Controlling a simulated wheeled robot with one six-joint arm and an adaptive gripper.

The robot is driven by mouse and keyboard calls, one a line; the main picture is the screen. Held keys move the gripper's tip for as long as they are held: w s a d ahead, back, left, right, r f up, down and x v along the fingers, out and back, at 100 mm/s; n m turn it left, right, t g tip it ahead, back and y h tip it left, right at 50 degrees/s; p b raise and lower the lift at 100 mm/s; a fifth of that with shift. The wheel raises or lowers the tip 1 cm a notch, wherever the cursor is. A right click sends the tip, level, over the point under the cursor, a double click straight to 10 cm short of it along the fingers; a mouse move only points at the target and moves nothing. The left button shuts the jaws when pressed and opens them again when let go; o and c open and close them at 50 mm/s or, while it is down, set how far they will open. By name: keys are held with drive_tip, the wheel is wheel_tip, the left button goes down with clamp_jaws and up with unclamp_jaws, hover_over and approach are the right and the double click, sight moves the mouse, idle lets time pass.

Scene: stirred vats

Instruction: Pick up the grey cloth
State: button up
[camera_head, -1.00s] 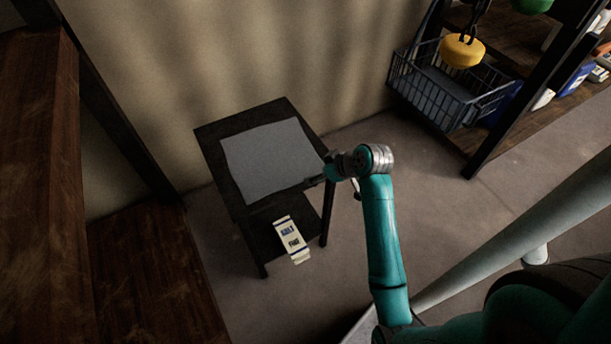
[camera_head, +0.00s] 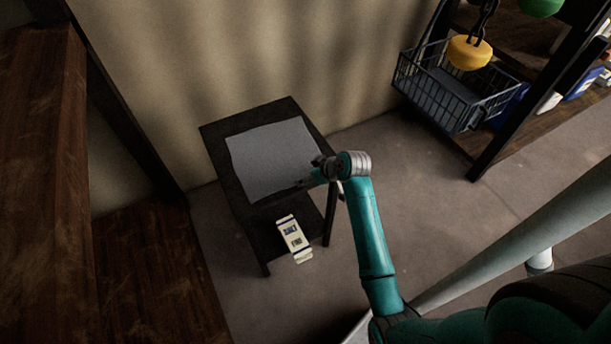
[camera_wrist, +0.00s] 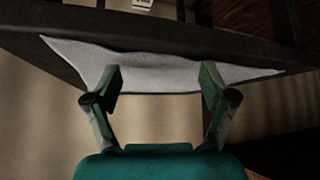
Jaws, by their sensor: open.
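The grey cloth (camera_head: 268,157) lies flat over the top of a small dark table (camera_head: 218,148). In the wrist view the cloth (camera_wrist: 150,72) stretches across the dark tabletop (camera_wrist: 230,40), ahead of my fingers. My gripper (camera_head: 304,180) is at the cloth's right front edge in the head view. In the wrist view my gripper (camera_wrist: 158,80) is open, its two fingers apart with the cloth showing between them. I cannot tell whether the fingertips touch the cloth.
A salt box (camera_head: 293,238) rests on the table's lower shelf. A wire basket (camera_head: 450,95) and a hanging yellow weight (camera_head: 469,52) are at the upper right by a shelf rack. Dark wooden furniture (camera_head: 45,170) stands at the left. Floor is clear right of the table.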

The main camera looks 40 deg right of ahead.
drive_tip(key=shift+w+f, duration=0.1)
drive_tip(key=shift+f, duration=0.05)
drive_tip(key=shift+w+f, duration=0.2)
drive_tip(key=shift+f, duration=0.1)
drive_tip(key=c, duration=0.5)
drive_tip(key=shift+o, duration=0.2)
drive_tip(key=shift+s, duration=0.1)
wheel_tip(320, 180, up, 4)
drive_tip(key=shift+r, duration=0.15)
clamp_jaws()
wheel_tip(320, 180, up, 8)
